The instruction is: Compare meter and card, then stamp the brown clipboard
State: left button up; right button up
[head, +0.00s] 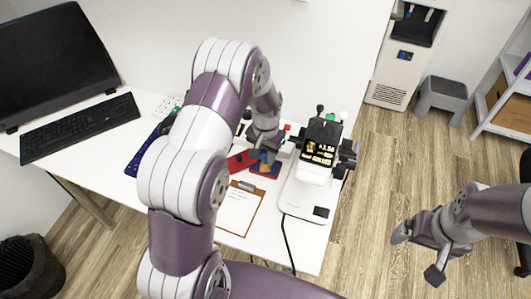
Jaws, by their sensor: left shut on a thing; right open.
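The brown clipboard (259,217) lies on the white table with a white sheet on it, partly covered by my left arm. The meter (327,137) stands right of it on a white base; its dark screen shows yellow digits, perhaps 2.50, too small to read surely. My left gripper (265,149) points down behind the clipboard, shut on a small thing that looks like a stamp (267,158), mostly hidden. It is over a dark blue and red pad (265,171); I cannot tell whether they touch. My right gripper (418,254) is open and empty over the floor. I cannot make out the card.
A red flat piece (241,160) lies beside the pad. A monitor (55,60) and keyboard (80,127) are at the left. A black cable (286,240) hangs over the table's front edge. A grey stool (444,97) and shelf (505,100) stand at the right.

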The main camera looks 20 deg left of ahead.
aim_at(265, 152)
pick_arm(q)
notch_tip(265, 152, up, 7)
jog(key=p, duration=0.6)
dwell(0.4)
jog(key=shift+f, duration=0.1)
